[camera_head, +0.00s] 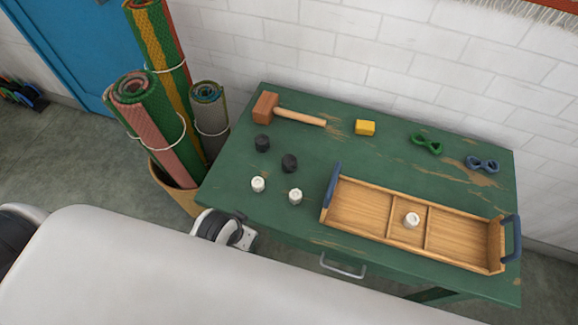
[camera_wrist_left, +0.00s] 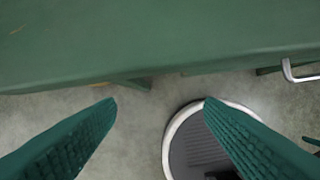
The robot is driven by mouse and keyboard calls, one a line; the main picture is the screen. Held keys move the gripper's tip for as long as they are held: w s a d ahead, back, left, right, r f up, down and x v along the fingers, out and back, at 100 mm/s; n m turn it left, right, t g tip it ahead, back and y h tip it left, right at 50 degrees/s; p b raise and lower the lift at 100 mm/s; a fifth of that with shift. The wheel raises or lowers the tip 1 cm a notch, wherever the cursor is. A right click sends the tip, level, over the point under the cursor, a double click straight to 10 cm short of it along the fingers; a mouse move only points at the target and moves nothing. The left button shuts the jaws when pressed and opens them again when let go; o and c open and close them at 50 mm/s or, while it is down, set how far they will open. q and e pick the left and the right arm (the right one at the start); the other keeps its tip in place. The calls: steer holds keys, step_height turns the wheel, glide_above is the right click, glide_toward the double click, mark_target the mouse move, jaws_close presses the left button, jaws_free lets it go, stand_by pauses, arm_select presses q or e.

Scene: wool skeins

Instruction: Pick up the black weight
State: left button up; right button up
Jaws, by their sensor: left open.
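Two black weights stand on the left part of the green table, one (camera_head: 262,143) farther back and one (camera_head: 289,162) a little nearer and to the right. My left gripper (camera_wrist_left: 160,103) shows in the left wrist view as two green ribbed fingers, spread wide with nothing between them. The table's green edge lies ahead of the fingers, with floor between and below them. No black weight shows in that view. In the head view a white and black part of my own stands at the table's front left edge. My right gripper is not in view.
Two white weights (camera_head: 258,184) (camera_head: 295,196) stand in front of the black ones. A third (camera_head: 412,219) is in the middle compartment of the wooden tray (camera_head: 361,206). A mallet (camera_head: 298,115), yellow block (camera_head: 365,128), green skein (camera_head: 426,144) and blue skein (camera_head: 482,164) lie behind.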

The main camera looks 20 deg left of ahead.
arm_select(q)
step_height(320, 180, up, 8)
steer(key=b, duration=0.1)
steer(key=w+d+r+t, duration=0.3)
steer(key=w+r+t, duration=1)
steer(key=w, duration=0.6)
steer(key=w+d+r+m+t+h, duration=0.3)
steer(key=d+r+m+h, duration=0.2)
steer(key=d+r+h, duration=0.4)
steer(key=s+d+r+m+g+h, duration=0.25)
steer(key=d+m+g+h, duration=0.55)
steer(key=m, duration=0.4)
steer(key=m+g+y, duration=0.4)
steer(key=g+y, duration=0.8)
steer(key=y, duration=0.5)
glide_above(289, 160)
steer(key=f, duration=2.5)
steer(key=shift+a, duration=0.35)
steer(key=shift+d+f+p, duration=0.2)
steer(key=shift+f+p, duration=0.05)
steer(key=shift+f, duration=1.25)
steer(key=shift+d+f+p, duration=0.2)
steer(key=shift+f+p, duration=0.05)
steer(key=shift+f, duration=1.2)
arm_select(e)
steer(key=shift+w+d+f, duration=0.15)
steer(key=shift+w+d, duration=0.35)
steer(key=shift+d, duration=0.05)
